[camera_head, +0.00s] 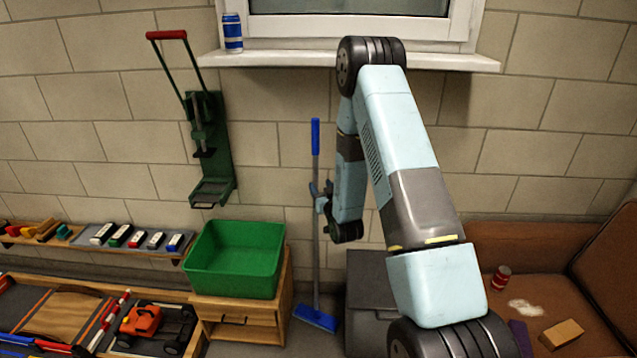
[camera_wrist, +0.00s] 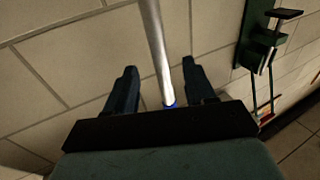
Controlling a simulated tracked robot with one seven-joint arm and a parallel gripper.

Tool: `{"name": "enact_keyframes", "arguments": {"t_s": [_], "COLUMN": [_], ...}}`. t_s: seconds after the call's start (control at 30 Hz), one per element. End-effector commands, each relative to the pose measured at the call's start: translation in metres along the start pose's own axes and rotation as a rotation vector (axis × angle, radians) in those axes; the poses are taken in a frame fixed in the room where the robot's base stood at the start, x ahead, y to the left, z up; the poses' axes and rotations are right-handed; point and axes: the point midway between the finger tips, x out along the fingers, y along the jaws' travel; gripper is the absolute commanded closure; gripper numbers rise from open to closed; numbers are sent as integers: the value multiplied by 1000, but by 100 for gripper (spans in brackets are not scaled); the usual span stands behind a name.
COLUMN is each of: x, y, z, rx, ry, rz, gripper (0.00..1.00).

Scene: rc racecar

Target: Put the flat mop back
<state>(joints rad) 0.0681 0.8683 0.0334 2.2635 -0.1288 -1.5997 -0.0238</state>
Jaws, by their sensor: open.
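The flat mop (camera_head: 315,245) stands upright near the wall, with a blue grip at the top and a flat blue head (camera_head: 316,319) on the floor. My gripper (camera_head: 321,190) is at the mop's pole, below the blue grip. In the wrist view the grey pole (camera_wrist: 155,40) runs between the two spread fingers of my gripper (camera_wrist: 157,68). The fingers are open, with a gap on each side of the pole. Part of the pole is hidden behind the palm edge.
A green bin (camera_head: 236,262) sits on a wooden drawer cabinet (camera_head: 240,318) left of the mop. A dark grey box (camera_head: 372,290) stands to its right, beside a brown sofa (camera_head: 535,245). A green tool (camera_head: 208,140) hangs on the wall. A can (camera_head: 232,33) stands on the windowsill.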

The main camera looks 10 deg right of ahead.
Motion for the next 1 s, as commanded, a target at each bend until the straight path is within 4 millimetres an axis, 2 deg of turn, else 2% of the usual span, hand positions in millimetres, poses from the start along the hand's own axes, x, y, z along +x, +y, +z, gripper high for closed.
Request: {"name": "enact_keyframes", "arguments": {"t_s": [0.1, 0.3, 0.43, 0.57, 0.8, 1.0], "x": [-23, -50, -58, -56, -41, -39], "y": [0, 0, 0, 0, 1, 2], "z": [0, 0, 0, -9, -52, -94], "rx": [0, -1, -1, -5, -28, -44], "ry": [-2, -1, 0, -14, -120, -229], "rz": [1, 1, 1, 0, 3, 13], "gripper": [46, 46, 46, 46, 46, 46]}}
